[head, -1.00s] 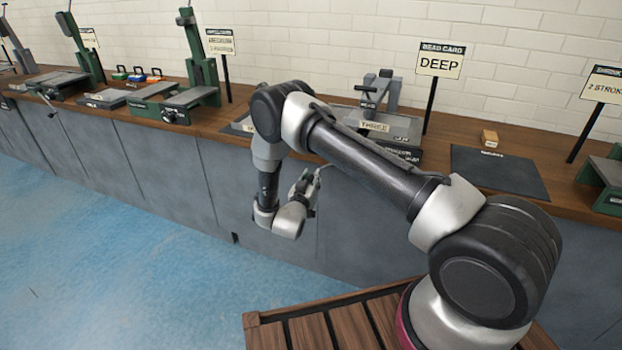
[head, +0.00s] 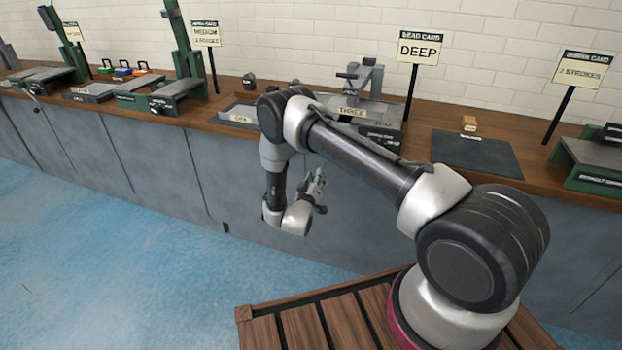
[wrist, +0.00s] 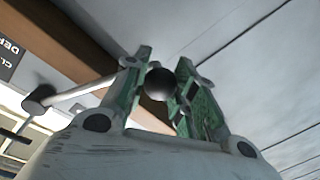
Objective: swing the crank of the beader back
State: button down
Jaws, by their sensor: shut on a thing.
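The beader (head: 375,80) is a grey machine on the bench, with a plate reading THREE (head: 352,112) at its front; my arm covers part of it in the head view. My gripper (head: 319,184) is low in front of the bench, below the beader. In the wrist view my gripper (wrist: 164,66) has its green fingers shut around a dark ball knob (wrist: 159,84). A pale crank rod (wrist: 82,92) runs from a dark round hub (wrist: 38,99) at the left toward the fingers. Its join to the knob is hidden behind the left finger.
A bead card (head: 418,48) reading DEEP stands beside the beader. A dark mat (head: 478,156) and a small wooden block (head: 470,123) lie to its right. Green machines (head: 165,95) stand farther left. The grey cabinet front (head: 370,190) is close behind my gripper; blue floor (head: 120,260) is open at left.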

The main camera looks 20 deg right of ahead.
jog(key=s+d+r+n, duration=0.2)
jog(key=s+d+n, duration=0.4)
jog(key=d, duration=0.3)
jog(key=s+d+r+n+g+h, duration=0.1)
jog(key=s+d+r+n, duration=0.2)
jog(key=s+d+n, duration=0.3)
jog(key=shift+s+d+r+n+g+h, duration=0.2)
jog(key=shift+s+d+n+g+h, duration=0.3)
jog(key=shift+d, duration=0.85)
jog(key=shift+w, duration=0.1)
jog(key=c, duration=1.1)
grip_release()
jog(key=v, duration=1.2)
jog(key=shift+d, duration=0.15)
